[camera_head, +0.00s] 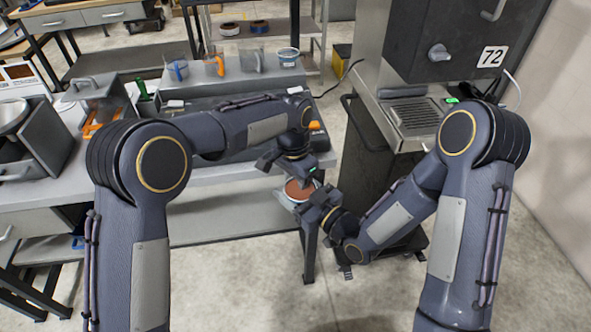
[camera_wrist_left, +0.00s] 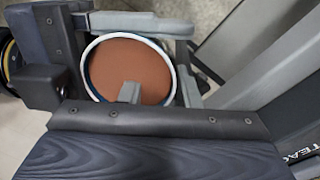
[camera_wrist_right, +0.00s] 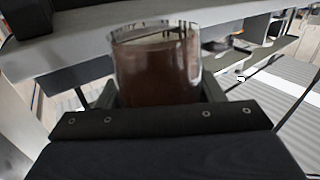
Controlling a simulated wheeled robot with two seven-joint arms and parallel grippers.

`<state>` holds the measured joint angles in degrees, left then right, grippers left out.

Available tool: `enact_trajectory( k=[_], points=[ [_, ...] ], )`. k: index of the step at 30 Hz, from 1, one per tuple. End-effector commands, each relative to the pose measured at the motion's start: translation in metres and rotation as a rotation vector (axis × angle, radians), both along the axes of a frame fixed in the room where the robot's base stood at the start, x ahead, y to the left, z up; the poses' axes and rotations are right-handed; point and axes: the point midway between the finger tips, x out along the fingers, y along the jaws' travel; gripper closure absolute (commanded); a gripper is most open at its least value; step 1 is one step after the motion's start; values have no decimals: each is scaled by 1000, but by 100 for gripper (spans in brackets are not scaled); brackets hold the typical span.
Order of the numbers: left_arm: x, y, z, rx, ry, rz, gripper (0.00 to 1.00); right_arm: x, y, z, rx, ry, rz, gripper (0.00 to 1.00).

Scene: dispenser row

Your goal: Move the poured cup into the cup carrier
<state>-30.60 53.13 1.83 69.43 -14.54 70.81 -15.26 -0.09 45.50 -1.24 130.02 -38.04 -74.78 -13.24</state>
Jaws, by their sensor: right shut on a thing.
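The poured cup (camera_head: 299,189) is clear-walled and holds a brown fill. It is off the front edge of the bench, near its right leg. My right gripper (camera_head: 316,205) is shut on it; in the right wrist view the fingers flank the cup (camera_wrist_right: 158,75), which looks about upright. My left gripper (camera_head: 304,172) is just above the cup. In the left wrist view its two fingers are apart, one over the brown surface of the cup (camera_wrist_left: 150,55) and one near its rim; I cannot tell whether they touch. I cannot make out the cup carrier for certain.
The grey bench (camera_head: 230,180) runs along the left and middle. Several cups, one an orange-handled cup (camera_head: 215,66), stand on its back shelf. A dispenser marked 72 (camera_head: 455,45) with a drip tray (camera_head: 418,118) stands at right. Open floor lies in front.

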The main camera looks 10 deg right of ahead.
Motion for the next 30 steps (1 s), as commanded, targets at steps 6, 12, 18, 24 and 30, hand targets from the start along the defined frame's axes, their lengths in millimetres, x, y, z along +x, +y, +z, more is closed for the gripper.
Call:
enact_trajectory(
  k=[6,12,18,24,30],
  points=[
    [-1,-1,-17,0,0,1,70,0,0,1,1,-2,0,68],
    [-1,-1,-19,0,0,1,70,0,0,1,1,-2,0,68],
    [-1,0,-19,1,-1,1,83,0,0,1,1,-3,0,68],
    [-1,0,-19,1,1,2,100,0,0,1,2,-4,0,68],
    [-2,-1,-18,-1,1,1,100,0,0,1,2,-4,1,22]
  ],
)
